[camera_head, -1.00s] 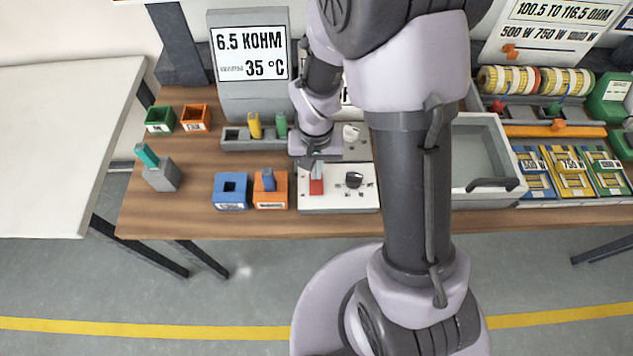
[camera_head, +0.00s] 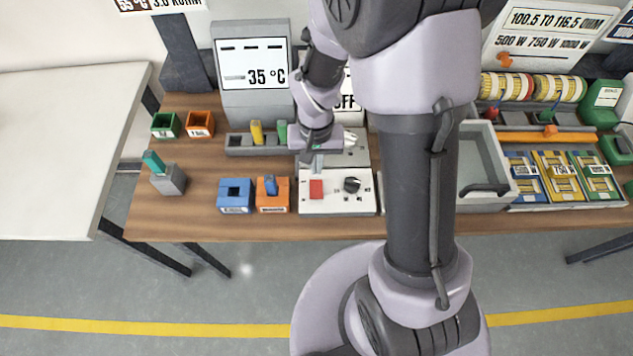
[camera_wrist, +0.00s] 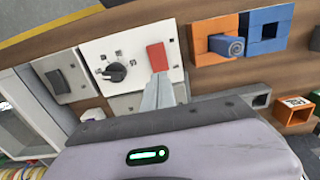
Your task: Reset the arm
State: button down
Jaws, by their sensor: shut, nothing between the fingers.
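My gripper (camera_head: 317,166) is shut and empty. In the head view its tips are just above and behind the red switch (camera_head: 316,189) on the white control panel (camera_head: 335,205). In the wrist view the grey fingers (camera_wrist: 160,92) point at the panel, close to the lower end of the red switch (camera_wrist: 157,57); I cannot tell whether they touch it. A black knob (camera_head: 352,185) sits right of the switch in the head view. My arm hides part of the bench behind the panel.
An orange block (camera_head: 273,205) and a blue block (camera_head: 235,207) stand left of the panel. A display (camera_head: 252,75) reads dashes and 35 °C. Behind are yellow and green pieces in a grey holder (camera_head: 238,150). A grey tray (camera_head: 492,195) is to the right.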

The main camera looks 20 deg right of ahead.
jog(key=shift+r, duration=0.65)
jog(key=s+a+r+t+y+b, duration=0.1)
jog(key=s+a+r+t+b, duration=0.1)
jog(key=s+r, duration=0.4)
jog(key=s+a+r+t+y+b, duration=0.1)
jog(key=s+a+r+t+b, duration=0.1)
jog(key=s+r+b, duration=0.4)
notch_tip(320, 180, up, 3)
jog(key=shift+s+r+m+t, duration=0.1)
jog(key=shift+s+m+t, duration=0.35)
jog(key=shift+t, duration=0.45)
